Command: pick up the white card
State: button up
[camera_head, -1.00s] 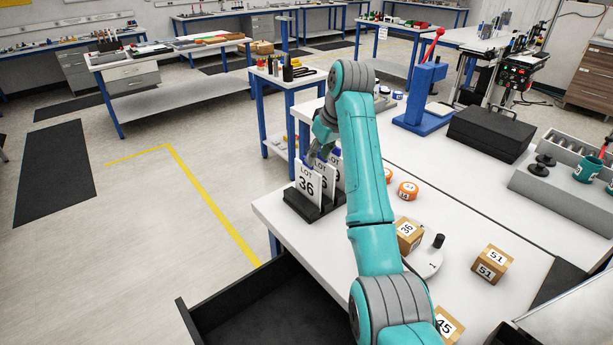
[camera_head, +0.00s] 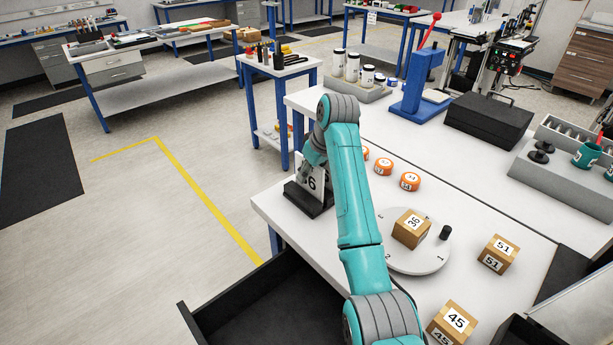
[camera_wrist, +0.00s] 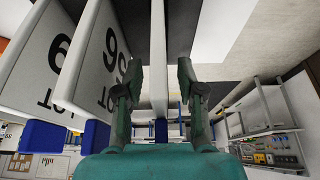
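White cards printed with LOT and numbers stand upright in a black rack (camera_head: 312,205) at the left end of the near table. The front card (camera_head: 313,187) shows a 6, and my gripper hides much of the group. In the wrist view, one white card (camera_wrist: 158,45) is seen edge-on between the two fingers of my gripper (camera_wrist: 158,75). The fingers are open, with a visible gap on each side of that card. Two numbered cards, one in front (camera_wrist: 35,62) and one closer (camera_wrist: 95,65), stand left of the fingers. Blue pieces show at the card ends.
A round white turntable (camera_head: 400,258) holds a numbered box (camera_head: 411,229). More boxes (camera_head: 497,254) (camera_head: 453,322) and orange round pieces (camera_head: 410,181) lie on the table. An open black drawer (camera_head: 270,305) sticks out below the front edge.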

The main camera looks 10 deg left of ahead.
grip_shut()
jog(key=shift+r, duration=0.15)
